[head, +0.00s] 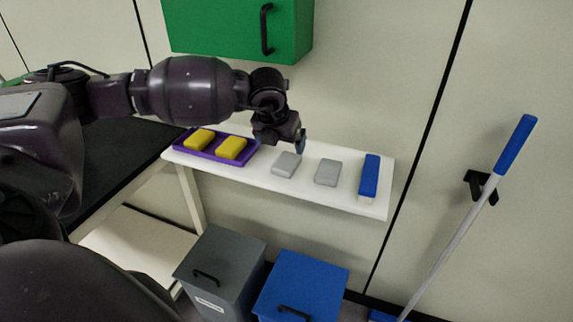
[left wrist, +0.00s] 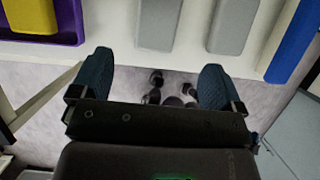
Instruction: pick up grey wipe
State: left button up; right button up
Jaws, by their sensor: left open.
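Two grey wipes lie on the white shelf (head: 345,193). The left grey wipe (head: 286,164) is just below and beside my left gripper (head: 299,143), and the right grey wipe (head: 328,172) lies a little further right. In the left wrist view both show at the top, the left one (left wrist: 158,22) and the right one (left wrist: 232,25), beyond the fingertips. My left gripper (left wrist: 155,85) is open and empty, its two blue-green fingers wide apart. It appears above the shelf, apart from the wipes. My right gripper is not in view.
A purple tray (head: 250,156) with two yellow sponges (head: 232,148) stands left on the shelf. A blue-and-white brush (head: 369,177) lies at its right end. Grey (head: 222,262) and blue (head: 305,278) bins stand below. A green cabinet (head: 225,25) hangs above.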

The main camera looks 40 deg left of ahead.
aim_at(286, 161)
pick_arm(q)
jog(key=x, duration=0.4)
jog(key=shift+f, duration=0.15)
jog(key=x, duration=0.4)
jog(key=shift+w+a+f+b, duration=0.1)
jog(key=shift+w+a+b, duration=0.15)
jog(key=shift+b, duration=0.05)
jog(key=shift+w+f, duration=0.15)
jog(key=shift+f, duration=0.25)
jog(key=shift+f, duration=0.2)
jog(key=shift+c, duration=0.2)
jog(key=c, duration=0.9)
